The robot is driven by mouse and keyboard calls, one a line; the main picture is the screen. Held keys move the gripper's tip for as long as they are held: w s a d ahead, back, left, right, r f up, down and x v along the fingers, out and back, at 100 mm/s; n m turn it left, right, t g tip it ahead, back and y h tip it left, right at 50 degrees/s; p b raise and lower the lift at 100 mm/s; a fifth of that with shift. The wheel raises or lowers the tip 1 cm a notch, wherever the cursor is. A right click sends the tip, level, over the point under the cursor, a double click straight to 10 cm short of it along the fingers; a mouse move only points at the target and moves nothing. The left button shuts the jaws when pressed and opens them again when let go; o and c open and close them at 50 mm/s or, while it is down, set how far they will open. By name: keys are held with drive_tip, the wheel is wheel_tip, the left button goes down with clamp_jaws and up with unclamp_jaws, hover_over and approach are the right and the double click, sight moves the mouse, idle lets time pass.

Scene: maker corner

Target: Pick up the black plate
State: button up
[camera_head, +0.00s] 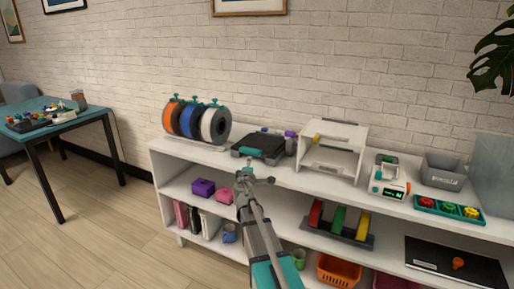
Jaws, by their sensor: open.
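A flat, dark square plate (264,144) with a teal piece at its front edge lies on the white shelf top, between the spool rack and a white frame. Another flat black panel (430,254), with an orange knob-like piece on it, lies on the lower shelf at the right. I cannot tell for sure which is the black plate meant. My gripper (258,172) is open and empty. In the picture it appears just below the dark square plate, in front of the shelf, apparently not touching it. My arm hides part of the lower shelves.
Orange, blue and white spools (186,121) stand left of the square plate. A white frame (332,150) stands close on its right. Farther right are a small white device (389,180), a grey bin (443,172) and a teal tray (449,210). Open floor lies left of the shelf.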

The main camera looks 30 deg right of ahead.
sight(253, 150)
drive_tip(key=shift+x, duration=4.25)
drive_tip(key=shift+x, duration=2.65)
drive_tip(key=shift+a, duration=0.1)
clamp_jaws()
